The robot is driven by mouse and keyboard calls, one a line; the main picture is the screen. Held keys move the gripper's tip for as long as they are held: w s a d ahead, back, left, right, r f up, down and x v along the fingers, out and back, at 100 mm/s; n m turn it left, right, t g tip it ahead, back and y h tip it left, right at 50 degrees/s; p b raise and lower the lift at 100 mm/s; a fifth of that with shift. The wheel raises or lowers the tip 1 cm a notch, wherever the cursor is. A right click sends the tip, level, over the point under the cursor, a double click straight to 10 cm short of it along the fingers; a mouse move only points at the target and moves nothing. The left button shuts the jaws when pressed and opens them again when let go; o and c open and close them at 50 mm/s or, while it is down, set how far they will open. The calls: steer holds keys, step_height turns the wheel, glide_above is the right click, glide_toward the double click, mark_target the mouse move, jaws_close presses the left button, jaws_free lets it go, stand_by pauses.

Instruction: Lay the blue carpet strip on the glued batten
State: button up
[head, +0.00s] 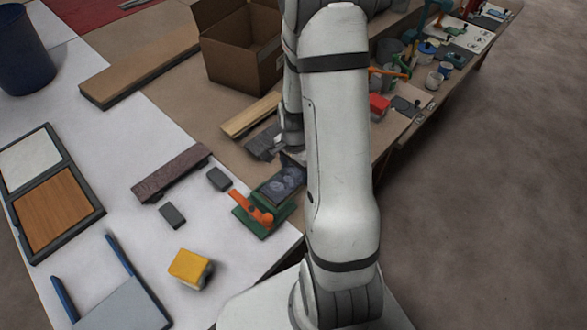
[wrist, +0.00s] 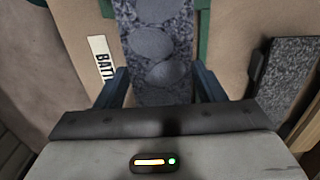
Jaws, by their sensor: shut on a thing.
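My gripper (wrist: 161,92) has its two dark fingers on either side of a dark grey speckled strip (wrist: 183,42) and is shut on it. Round, smooth grey patches lie along the strip's face. In the head view a dark strip with paler round patches (head: 280,184) lies over a green base with an orange clamp (head: 258,208), close to my gripper, which is mostly hidden behind my arm. I cannot tell whether this strip is the carpet or the batten. A partly hidden label (wrist: 102,58) reads "BATT". No clearly blue carpet strip shows.
Another speckled grey piece (wrist: 287,72) lies to the right in the wrist view. A brown bar (head: 171,173), two small dark blocks and a yellow block (head: 188,267) lie on the white table left of the clamp. An open cardboard box (head: 235,50) stands behind.

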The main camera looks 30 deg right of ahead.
steer(key=o, duration=1.1)
steer(key=shift+c, duration=0.2)
steer(key=shift+r+p, duration=2.4)
steer(key=shift+r, duration=1.1)
steer(key=shift+w+r, duration=0.1)
steer(key=shift+r, duration=0.1)
steer(key=s+a+r+n+t, duration=0.1)
steer(key=s+a+r+n, duration=0.2)
steer(key=r, duration=0.4)
steer(key=s+a+r+n+t, duration=0.1)
steer(key=s+a+r+n, duration=0.3)
steer(key=r, duration=0.4)
steer(key=s+a+r+n+t, duration=0.1)
steer(key=s+a+r+n, duration=0.2)
steer(key=s+r+n, duration=0.2)
step_height(320, 180, up, 3)
steer(key=shift+a+f+n, duration=0.1)
steer(key=shift+a+n, duration=0.2)
steer(key=shift+n, duration=0.7)
